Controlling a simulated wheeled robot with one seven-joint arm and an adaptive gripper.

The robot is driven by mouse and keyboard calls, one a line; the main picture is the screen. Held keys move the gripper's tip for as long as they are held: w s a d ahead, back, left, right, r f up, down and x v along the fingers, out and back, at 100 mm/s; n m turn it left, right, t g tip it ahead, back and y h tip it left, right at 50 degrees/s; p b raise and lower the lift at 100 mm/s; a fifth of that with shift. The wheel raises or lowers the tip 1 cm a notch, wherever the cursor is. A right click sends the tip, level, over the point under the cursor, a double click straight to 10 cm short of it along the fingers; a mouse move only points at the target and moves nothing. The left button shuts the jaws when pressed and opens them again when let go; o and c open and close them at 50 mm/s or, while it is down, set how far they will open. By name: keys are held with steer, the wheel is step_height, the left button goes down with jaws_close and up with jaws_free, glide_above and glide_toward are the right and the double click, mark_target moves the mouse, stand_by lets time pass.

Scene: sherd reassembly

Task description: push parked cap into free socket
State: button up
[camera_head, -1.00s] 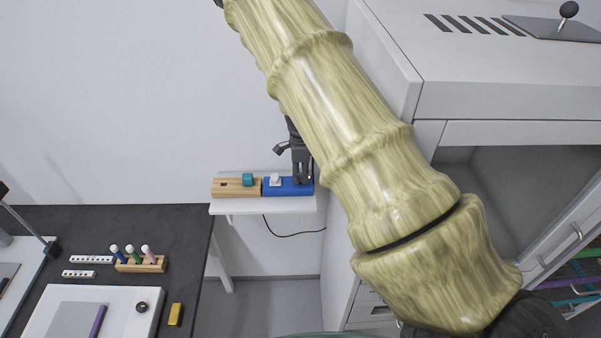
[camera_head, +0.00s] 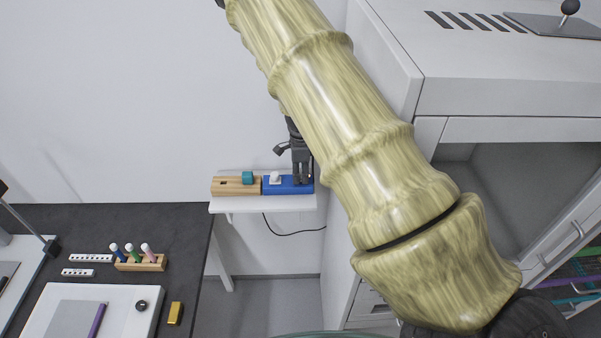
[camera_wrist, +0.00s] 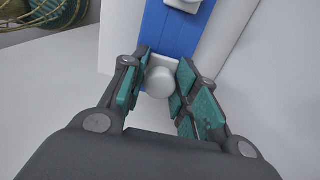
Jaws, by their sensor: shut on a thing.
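A blue block (camera_head: 289,190) lies on the small white shelf and carries a white cap (camera_head: 275,179) near its left end. My gripper (camera_head: 302,181) points down at the block's right end. In the wrist view my gripper (camera_wrist: 157,88) is shut on a round white cap (camera_wrist: 159,82), with a white square piece beside it on the blue block (camera_wrist: 180,35). Another white piece (camera_wrist: 184,4) shows at the top edge of that view. A wooden block (camera_head: 236,191) with a teal cap (camera_head: 248,178) and a dark opening (camera_head: 223,183) stands just left. What lies under the held cap is hidden.
The white shelf (camera_head: 260,205) is narrow, with a wall behind it. A tall white cabinet (camera_head: 385,110) stands close on the right. A dark bench (camera_head: 185,235) with a rack of tubes (camera_head: 140,264) is at the lower left.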

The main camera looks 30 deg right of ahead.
steer(key=shift+f, duration=0.5)
stand_by(0.4)
steer(key=o, duration=1.4)
steer(key=shift+r, duration=0.1)
steer(key=shift+r+p, duration=0.4)
steer(key=shift+r, duration=3.55)
steer(key=shift+f, duration=0.1)
